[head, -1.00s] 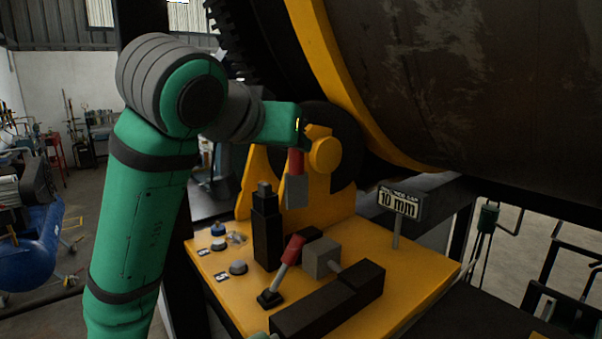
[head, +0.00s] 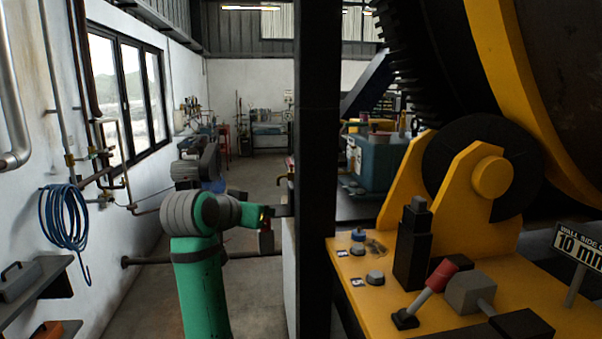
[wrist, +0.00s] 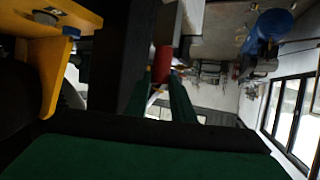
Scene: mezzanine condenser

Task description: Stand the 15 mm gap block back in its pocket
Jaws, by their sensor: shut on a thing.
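My gripper (head: 265,220) is shut on a small red piece (head: 266,241), which looks like the handle of the gap block. It hangs below the jaws, left of the dark post, clear of the yellow bench. In the wrist view the red handle (wrist: 162,63) shows between the jaws, with the block's body not clearly visible. I cannot make out the block's pocket in either view.
The yellow bench (head: 385,300) at right carries a black upright (head: 412,250), a red-handled lever (head: 434,282), a grey block (head: 470,292) and a 10 mm sign (head: 580,245). A dark post (head: 314,170) stands beside my gripper. A wall shelf (head: 55,280) is at left.

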